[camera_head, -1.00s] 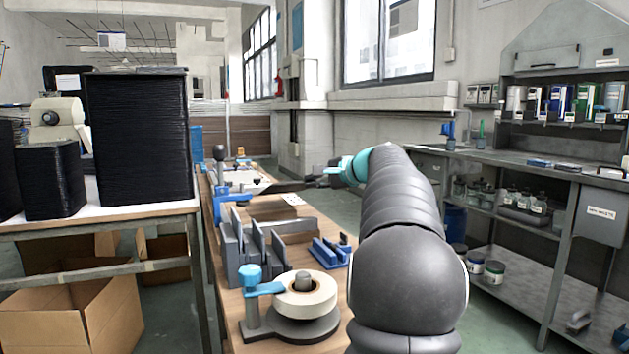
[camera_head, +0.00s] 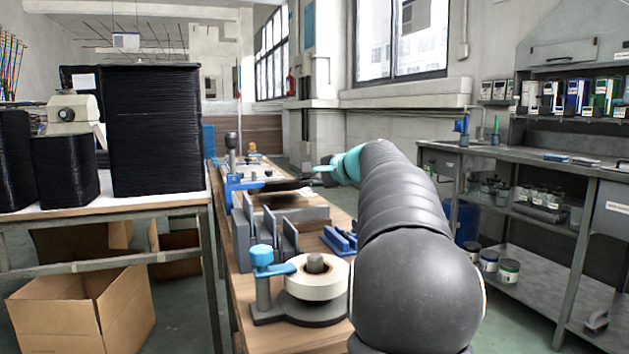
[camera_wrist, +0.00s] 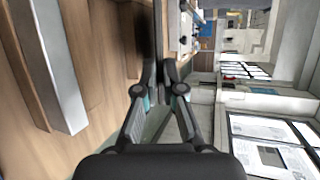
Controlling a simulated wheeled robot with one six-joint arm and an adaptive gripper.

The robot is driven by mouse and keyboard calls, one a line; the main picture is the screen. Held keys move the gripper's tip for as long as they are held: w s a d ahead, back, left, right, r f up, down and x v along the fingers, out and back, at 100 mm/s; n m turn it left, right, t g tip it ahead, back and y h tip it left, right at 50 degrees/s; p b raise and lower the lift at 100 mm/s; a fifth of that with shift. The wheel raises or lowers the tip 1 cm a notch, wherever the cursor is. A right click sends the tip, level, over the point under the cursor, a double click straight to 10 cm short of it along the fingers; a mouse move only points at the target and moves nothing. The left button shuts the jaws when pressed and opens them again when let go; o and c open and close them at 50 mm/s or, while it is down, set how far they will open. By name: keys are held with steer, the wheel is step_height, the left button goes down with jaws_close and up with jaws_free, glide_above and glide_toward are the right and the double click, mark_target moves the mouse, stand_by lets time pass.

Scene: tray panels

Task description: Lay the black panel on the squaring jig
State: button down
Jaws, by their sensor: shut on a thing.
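The black panel (camera_head: 286,185) shows as a thin dark sheet, nearly edge-on, above the far part of the narrow wooden bench. My gripper (camera_head: 314,183) is shut on its right edge. In the wrist view, the panel is a dark strip (camera_wrist: 158,28) between the fingertips of my gripper (camera_wrist: 161,75). A grey fixture (camera_head: 296,213) with fence bars and upright plates stands on the bench, nearer than the panel. A fixture with a blue bar (camera_head: 243,182) stands beyond it. I cannot tell surely which is the squaring jig. The gap under the panel is unclear.
A tape dispenser (camera_head: 318,279) with a blue-topped post stands at the bench's near end. A small blue stand (camera_head: 341,240) is beside the grey fixture. Tall black stacks (camera_head: 154,130) fill the left table. A grey workbench (camera_head: 500,165) stands right. A grey bar (camera_wrist: 57,80) shows in the wrist view.

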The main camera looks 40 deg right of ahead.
steer(key=shift+w+a, duration=0.15)
steer(key=shift+a, duration=0.3)
step_height(320, 180, up, 3)
steer(key=shift+a+f+y+p, duration=0.15)
steer(key=shift+y+p, duration=0.15)
steer(key=shift+p, duration=0.8)
steer(key=shift+d+n+y, duration=0.2)
steer(key=shift+n+y, duration=0.2)
steer(key=shift+n, duration=0.2)
steer(key=shift+a, duration=0.15)
